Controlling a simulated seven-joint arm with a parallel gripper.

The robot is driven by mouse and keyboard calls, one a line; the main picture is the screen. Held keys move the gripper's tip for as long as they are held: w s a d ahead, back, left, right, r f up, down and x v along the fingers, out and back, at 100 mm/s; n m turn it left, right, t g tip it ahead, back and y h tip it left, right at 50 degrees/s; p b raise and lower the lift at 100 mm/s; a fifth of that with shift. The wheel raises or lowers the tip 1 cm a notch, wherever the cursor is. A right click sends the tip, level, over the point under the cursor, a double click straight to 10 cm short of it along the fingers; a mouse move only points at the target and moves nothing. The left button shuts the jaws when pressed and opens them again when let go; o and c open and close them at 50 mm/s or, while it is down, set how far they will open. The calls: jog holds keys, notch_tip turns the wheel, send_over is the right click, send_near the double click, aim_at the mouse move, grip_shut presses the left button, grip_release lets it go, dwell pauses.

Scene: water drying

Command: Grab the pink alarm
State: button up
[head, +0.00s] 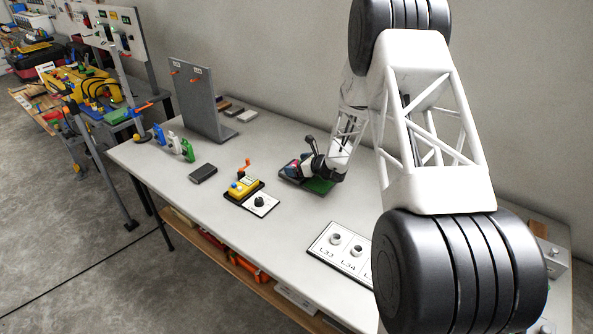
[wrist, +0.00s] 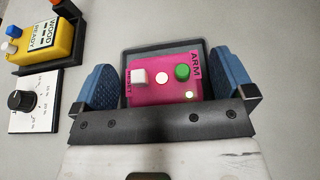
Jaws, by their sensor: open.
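The pink alarm (wrist: 160,86) shows in the wrist view as a pink box with a white button, a green knob, a small white round part and a label reading ARM. It rests on a dark tray or base (wrist: 150,48). My gripper (wrist: 165,78) is open, with one blue finger pad on each side of the alarm. Narrow gaps seem to show beside it, and the lower part of the box is hidden by my gripper. In the head view my gripper (head: 308,168) is low over the table, and the alarm is mostly hidden behind it.
A yellow device (head: 243,187) stands left of my gripper with a white dial panel (head: 261,205). A dark box (head: 203,174) lies further left. A white panel with round knobs (head: 340,250) lies nearer the front edge. An upright grey board (head: 198,103) stands at the back left.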

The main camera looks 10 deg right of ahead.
jog(key=shift+w+a+f, duration=0.1)
jog(key=shift+w+a, duration=0.1)
jog(key=shift+w, duration=0.05)
dwell(0.4)
jog(key=c, duration=1)
jog(key=shift+o, duration=0.2)
jog(key=shift+r, duration=0.2)
jog(key=shift+r, duration=1.4)
jog(key=shift+s+r, duration=0.2)
jog(key=shift+s, duration=0.05)
jog(key=s, duration=0.5)
jog(key=s+r, duration=0.1)
jog(key=s, duration=0.9)
jog(key=shift+s+d+r, duration=0.2)
jog(key=shift+s+d, duration=0.05)
jog(key=shift+d, duration=0.05)
